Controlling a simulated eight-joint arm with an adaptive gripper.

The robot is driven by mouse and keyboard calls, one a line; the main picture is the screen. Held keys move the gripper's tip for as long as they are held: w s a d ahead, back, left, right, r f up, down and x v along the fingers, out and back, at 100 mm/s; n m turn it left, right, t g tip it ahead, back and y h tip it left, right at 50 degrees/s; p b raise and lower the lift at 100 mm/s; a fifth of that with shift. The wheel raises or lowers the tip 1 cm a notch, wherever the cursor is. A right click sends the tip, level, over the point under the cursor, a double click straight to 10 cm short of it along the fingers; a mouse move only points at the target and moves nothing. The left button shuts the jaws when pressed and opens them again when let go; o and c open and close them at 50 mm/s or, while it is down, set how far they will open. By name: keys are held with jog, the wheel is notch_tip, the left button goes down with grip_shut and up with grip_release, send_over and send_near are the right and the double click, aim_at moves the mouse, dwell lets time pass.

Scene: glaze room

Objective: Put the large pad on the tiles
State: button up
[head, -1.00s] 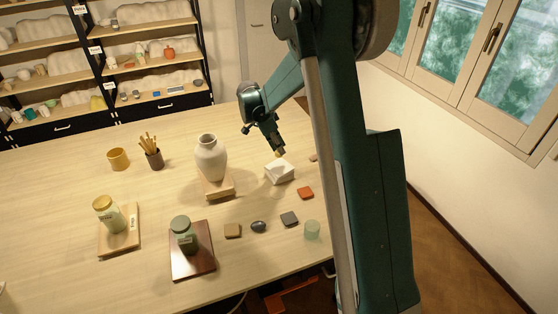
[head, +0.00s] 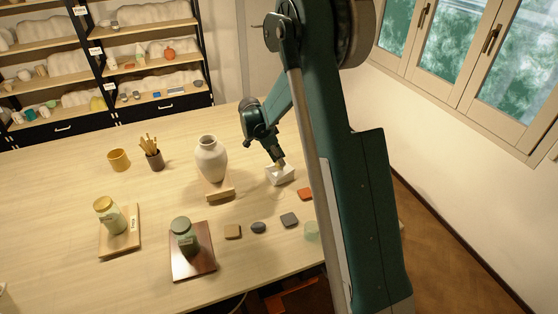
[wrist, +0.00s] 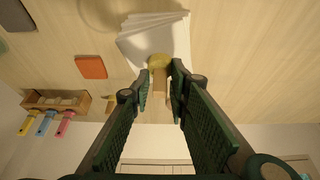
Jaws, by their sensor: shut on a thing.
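My gripper (wrist: 161,82) is shut on a pad with a pale wooden handle and a rounded yellow head (wrist: 158,62), which I take for the large pad. The handle lies between the fingers and the yellow head points away from them. The white tiles (wrist: 158,36) are a stack of thin, slightly fanned squares just past the fingertips. The yellow head overlaps the near edge of the stack in the wrist view. In the head view my gripper (head: 277,154) is over the tiles (head: 280,177). I cannot tell whether the pad touches them.
A white vase (head: 211,158) on a wooden block stands left of the tiles. An orange piece (head: 305,194), a grey piece (head: 289,219) and other small pieces lie in front. A rack with coloured handles (wrist: 50,103) shows in the wrist view. Table behind the tiles is clear.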

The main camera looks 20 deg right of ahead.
jog(key=shift+f, duration=0.45)
jog(key=shift+f, duration=0.2)
jog(key=o, duration=0.8)
jog(key=shift+c, duration=0.2)
jog(key=shift+r, duration=0.25)
jog(key=v, duration=1.2)
jog(key=shift+b, duration=0.4)
